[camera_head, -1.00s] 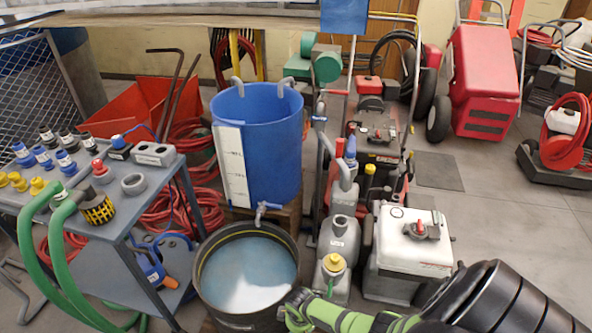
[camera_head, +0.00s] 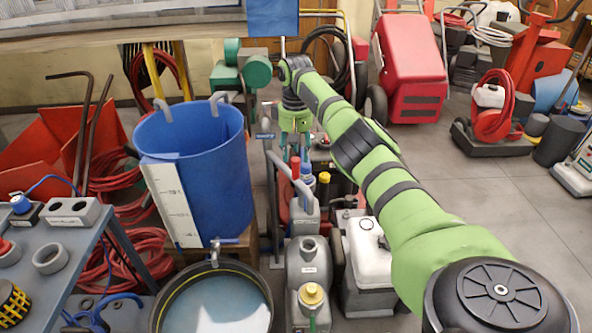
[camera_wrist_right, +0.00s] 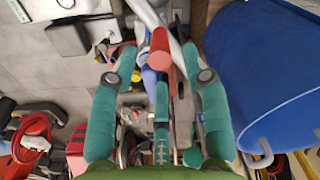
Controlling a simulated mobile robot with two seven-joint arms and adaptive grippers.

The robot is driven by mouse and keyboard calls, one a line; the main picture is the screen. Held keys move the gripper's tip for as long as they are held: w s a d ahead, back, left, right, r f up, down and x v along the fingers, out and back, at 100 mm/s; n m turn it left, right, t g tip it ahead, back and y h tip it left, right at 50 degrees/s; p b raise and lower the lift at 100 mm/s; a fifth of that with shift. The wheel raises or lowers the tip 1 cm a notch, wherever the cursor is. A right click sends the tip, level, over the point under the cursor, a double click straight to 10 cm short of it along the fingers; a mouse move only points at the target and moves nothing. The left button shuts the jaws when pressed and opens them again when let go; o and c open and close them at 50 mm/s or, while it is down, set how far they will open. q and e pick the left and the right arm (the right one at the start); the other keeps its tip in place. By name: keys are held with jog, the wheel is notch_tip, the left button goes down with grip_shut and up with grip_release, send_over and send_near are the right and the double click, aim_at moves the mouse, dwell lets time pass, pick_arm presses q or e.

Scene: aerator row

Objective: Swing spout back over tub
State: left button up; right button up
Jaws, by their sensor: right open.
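A grey spout (camera_head: 290,178) on a thin upright pipe (camera_head: 268,150) stands right of the blue barrel. It slants toward the front right, above a grey canister, and is not over the round black tub (camera_head: 265,290) of pale water. My right gripper (camera_head: 296,130) hangs with its fingers down just behind the red and blue tops near the spout. Contact cannot be told. My left gripper is not in view.
The blue barrel (camera_head: 205,180) with a small tap stands behind the tub. Grey canisters (camera_head: 308,265) and a white-topped box (camera_head: 368,255) stand close right of the tub. A grey cart (camera_head: 75,262) is at left. Open floor (camera_head: 510,210) lies at right.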

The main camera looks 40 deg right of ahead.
aim_at(296, 170)
jog(key=shift+f, duration=0.9)
notch_tip(296, 170, down, 4)
jog(key=shift+d+r, duration=0.1)
jog(key=shift+f, duration=0.6)
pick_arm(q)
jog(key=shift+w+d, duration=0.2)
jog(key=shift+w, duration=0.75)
pick_arm(e)
grip_shut()
